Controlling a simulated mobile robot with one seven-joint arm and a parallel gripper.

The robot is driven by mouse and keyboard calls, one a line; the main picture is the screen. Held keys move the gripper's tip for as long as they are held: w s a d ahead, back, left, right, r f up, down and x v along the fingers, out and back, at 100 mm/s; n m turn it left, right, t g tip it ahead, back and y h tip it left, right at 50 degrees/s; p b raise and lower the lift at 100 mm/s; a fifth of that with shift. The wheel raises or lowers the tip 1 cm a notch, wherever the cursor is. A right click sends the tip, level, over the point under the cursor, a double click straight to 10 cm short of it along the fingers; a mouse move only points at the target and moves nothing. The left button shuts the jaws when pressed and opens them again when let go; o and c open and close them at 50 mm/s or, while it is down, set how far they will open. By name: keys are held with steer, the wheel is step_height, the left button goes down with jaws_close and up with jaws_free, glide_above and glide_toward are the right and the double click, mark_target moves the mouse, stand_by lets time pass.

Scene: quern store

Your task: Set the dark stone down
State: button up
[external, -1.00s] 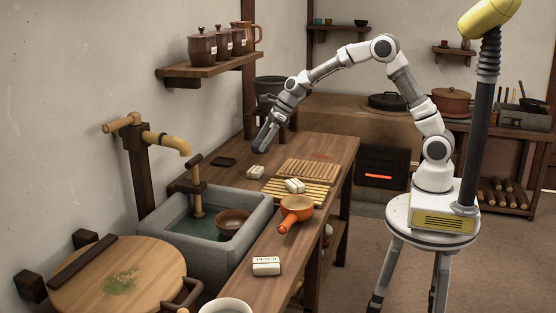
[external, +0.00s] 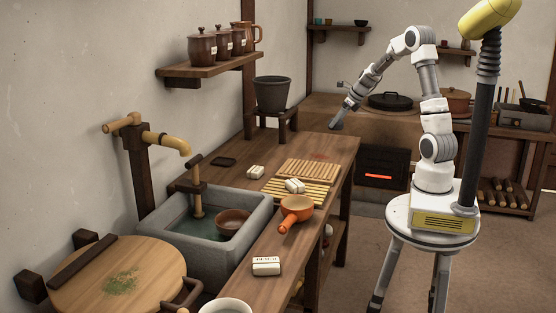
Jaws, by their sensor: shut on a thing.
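My gripper (external: 340,117) is above the far right corner of the wooden counter (external: 327,150), near the stove. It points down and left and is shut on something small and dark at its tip. This fits the dark stone, but its shape is too small to make out and blends with the dark fingers. A flat dark slab (external: 223,162) lies on the counter behind the basin, well to the left of my gripper.
White blocks (external: 256,172) (external: 266,266), slatted boards (external: 308,172) and an orange pan (external: 297,208) occupy the counter. A grey pot (external: 273,94) stands on a small stand at the back. The stove (external: 384,168) glows; a dark lid (external: 390,100) lies on its top.

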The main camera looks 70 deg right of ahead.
steer(key=shift+w+f, duration=0.15)
steer(key=shift+f, duration=0.1)
steer(key=w+a+f, duration=0.1)
steer(key=w+f, duration=0.1)
steer(key=w, duration=0.1)
steer(key=w+a+f+b, duration=0.1)
steer(key=w+a+f, duration=0.1)
steer(key=w, duration=0.1)
steer(key=w+a+f+b, duration=0.1)
steer(key=w+a+f, duration=0.1)
steer(key=w, duration=0.1)
steer(key=shift+w+a+f, duration=0.25)
steer(key=shift+f, duration=0.05)
steer(key=shift+f+b, duration=1.2)
steer(key=shift+f, duration=0.65)
steer(key=shift+f, duration=0.2)
steer(key=o, duration=1.5)
steer(key=shift+c, duration=0.2)
